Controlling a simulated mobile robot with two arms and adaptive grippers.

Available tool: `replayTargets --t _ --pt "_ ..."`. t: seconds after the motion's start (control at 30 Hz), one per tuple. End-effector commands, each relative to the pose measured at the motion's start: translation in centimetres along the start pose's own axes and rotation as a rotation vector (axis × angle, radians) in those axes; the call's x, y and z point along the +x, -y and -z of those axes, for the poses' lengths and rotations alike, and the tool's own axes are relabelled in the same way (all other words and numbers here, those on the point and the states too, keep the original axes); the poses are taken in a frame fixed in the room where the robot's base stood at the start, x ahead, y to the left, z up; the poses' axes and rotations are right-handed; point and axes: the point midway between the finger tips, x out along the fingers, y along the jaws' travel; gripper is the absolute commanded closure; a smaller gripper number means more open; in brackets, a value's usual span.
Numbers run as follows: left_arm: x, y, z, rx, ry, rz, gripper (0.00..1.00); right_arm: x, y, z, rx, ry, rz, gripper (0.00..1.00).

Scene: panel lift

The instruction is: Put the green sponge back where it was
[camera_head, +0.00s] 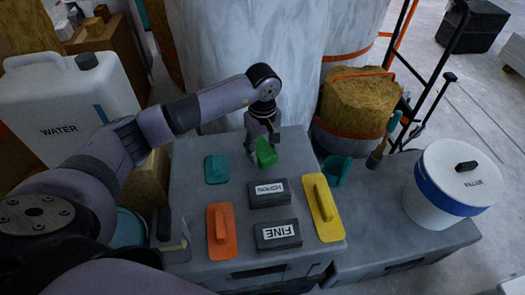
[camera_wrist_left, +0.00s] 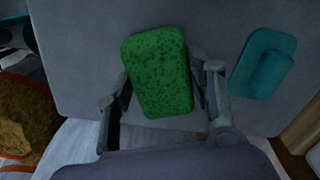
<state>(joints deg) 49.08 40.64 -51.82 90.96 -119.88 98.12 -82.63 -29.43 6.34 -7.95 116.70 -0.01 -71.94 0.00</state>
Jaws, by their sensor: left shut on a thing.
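The green sponge (camera_head: 266,153) is at the back of the grey work surface (camera_head: 190,195). My left gripper (camera_head: 256,147) is over the back part of that surface, shut on the sponge. In the left wrist view the speckled green sponge (camera_wrist_left: 158,72) sits between the two fingers of the left gripper (camera_wrist_left: 160,100). I cannot tell whether the sponge touches the surface below it. My right gripper does not show.
A teal block (camera_head: 217,169) lies left of the sponge. Two dark blocks, one labelled FINE (camera_head: 278,234), an orange float (camera_head: 220,231) and a yellow float (camera_head: 322,207) lie in front.

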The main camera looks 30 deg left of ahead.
Motion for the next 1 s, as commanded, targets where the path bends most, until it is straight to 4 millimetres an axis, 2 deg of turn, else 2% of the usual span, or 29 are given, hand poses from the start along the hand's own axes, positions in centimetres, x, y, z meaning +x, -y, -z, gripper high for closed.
replayTargets --t 0.03,0.1,0.53,0.57,0.83,1.0 --pt "0.9 0.0 0.0 -0.001 0.001 0.002 0.73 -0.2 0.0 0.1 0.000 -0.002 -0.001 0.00" --pt "1.4 0.0 0.0 0.000 0.000 0.000 0.73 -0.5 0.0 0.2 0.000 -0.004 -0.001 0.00" --pt "1.5 0.0 0.1 0.000 -0.001 -0.001 0.73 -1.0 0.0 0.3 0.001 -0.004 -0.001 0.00" --pt "1.5 0.0 0.1 0.000 -0.001 -0.001 0.50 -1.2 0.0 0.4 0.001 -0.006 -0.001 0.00" --pt "1.5 0.0 0.1 0.000 -0.001 -0.001 0.32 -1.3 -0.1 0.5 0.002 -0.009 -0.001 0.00" --pt "1.5 0.0 0.1 0.000 -0.001 -0.001 0.31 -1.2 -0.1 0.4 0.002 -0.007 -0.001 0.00"
